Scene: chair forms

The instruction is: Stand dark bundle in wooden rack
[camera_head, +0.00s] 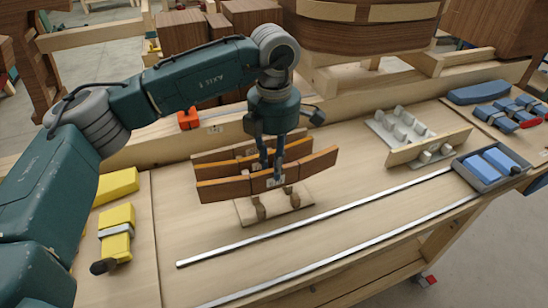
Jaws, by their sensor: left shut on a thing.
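Curved dark brown slats with orange edges, which look like the dark bundle (232,188), stand on edge near the middle of the bench. My left gripper (271,180) points down over their middle, with its fingers shut on the bundle. A small wooden rack (300,199) with short uprights lies on the bench right below the slats. The slats hide much of the rack, so I cannot tell if the bundle touches it or hangs just above. My right gripper is not in view.
Two metal rails (330,225) run along the bench in front. Yellow blocks (116,228) lie at left. A grey pegged holder (398,130) and a pale board (430,148) stand at right, near a tray of blue pieces (490,168). An orange clamp (188,119) sits behind.

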